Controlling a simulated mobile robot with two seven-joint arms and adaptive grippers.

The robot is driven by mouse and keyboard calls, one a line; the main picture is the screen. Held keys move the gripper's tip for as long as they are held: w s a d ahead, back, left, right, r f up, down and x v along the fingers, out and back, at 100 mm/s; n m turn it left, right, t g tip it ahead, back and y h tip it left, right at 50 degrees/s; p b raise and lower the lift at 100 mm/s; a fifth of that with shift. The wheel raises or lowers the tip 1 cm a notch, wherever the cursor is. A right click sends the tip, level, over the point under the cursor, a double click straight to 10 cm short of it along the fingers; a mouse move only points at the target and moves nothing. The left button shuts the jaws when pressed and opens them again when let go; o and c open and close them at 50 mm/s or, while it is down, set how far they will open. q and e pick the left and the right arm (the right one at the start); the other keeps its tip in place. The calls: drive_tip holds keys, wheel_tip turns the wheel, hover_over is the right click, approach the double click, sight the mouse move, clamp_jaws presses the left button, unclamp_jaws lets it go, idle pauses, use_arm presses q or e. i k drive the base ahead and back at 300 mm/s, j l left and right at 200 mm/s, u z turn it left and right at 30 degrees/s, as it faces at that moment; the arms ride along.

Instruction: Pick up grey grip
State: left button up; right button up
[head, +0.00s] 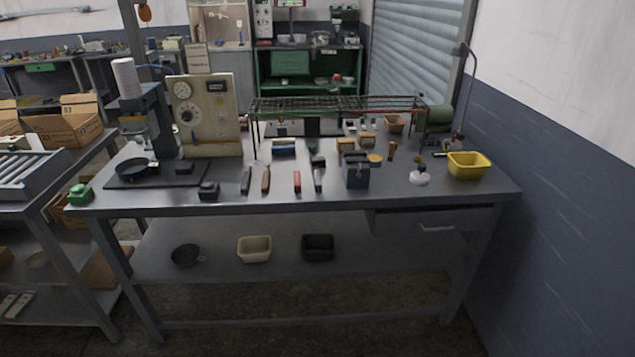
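A row of slim hand grips lies near the front edge of the grey metal workbench (350,199). A dark grey one (318,181) is right of a red one (297,182). Another dark one (246,180) lies left of a brown one (266,179). I cannot tell for certain which of the two dark ones is the grey grip. Neither of my grippers is in view.
A blue-grey box (356,175) stands right of the grips, and a small black block (209,190) stands left. A wire rack (340,104) spans the bench behind. A yellow bin (468,165) is at the right end. A gauge panel (203,115) stands at left.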

sight(316, 173)
drive_tip(key=i+j+z, duration=0.1)
drive_tip(key=z, duration=0.75)
drive_tip(key=j+z, duration=0.35)
drive_tip(key=j, duration=0.2)
drive_tip(key=j+z, duration=0.35)
drive_tip(key=j, duration=0.2)
drive_tip(key=i, duration=0.05)
